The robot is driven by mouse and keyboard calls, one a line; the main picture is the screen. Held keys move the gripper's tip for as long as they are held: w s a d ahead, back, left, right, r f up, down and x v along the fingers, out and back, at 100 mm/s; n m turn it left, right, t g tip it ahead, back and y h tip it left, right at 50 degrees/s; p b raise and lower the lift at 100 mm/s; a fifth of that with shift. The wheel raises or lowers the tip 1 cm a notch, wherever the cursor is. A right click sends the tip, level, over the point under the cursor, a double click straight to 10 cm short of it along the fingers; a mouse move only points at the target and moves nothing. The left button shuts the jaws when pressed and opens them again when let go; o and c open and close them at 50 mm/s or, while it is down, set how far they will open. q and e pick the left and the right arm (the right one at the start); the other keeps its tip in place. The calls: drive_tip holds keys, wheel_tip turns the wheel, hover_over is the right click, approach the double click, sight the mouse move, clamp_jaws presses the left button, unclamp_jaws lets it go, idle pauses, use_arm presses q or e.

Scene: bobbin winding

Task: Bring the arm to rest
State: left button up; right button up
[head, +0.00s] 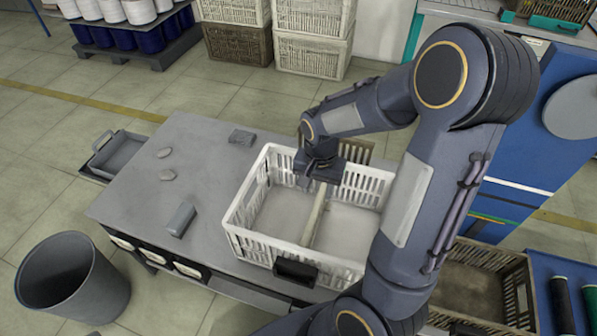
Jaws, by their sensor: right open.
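My right arm comes in from the right and bends over a white slatted crate (245,215) on the grey table. My right gripper (318,178) is open and points down over the back part of the crate, near the top of a pale divider (314,216). The arm hides the crate's right side. I see nothing between the fingers, though they are small and dark here. My left gripper is not in view.
A grey bin (72,280) stands at the left. A brown crate (480,285) is at the lower right. The table's left part is mostly clear.

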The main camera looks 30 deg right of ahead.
drive_tip(key=shift+r, duration=0.2)
drive_tip(key=s+a+r+n+t+y+p, duration=0.2)
drive_tip(key=s+a+r+n+p, duration=0.1)
drive_tip(key=r, duration=0.6)
drive_tip(key=s+a+r+n+t+y+p, duration=0.1)
drive_tip(key=s+a+r+n+t+p, duration=0.2)
drive_tip(key=s+a+r+n, duration=0.2)
drive_tip(key=s+a+r, duration=0.2)
drive_tip(key=s+r, duration=0.2)
drive_tip(key=s, duration=0.1)
drive_tip(key=shift+s+a+r+n+t+y, duration=0.15)
drive_tip(key=shift+r+n+t+y, duration=0.15)
drive_tip(key=shift+r+y, duration=0.1)
drive_tip(key=shift+f, duration=0.1)
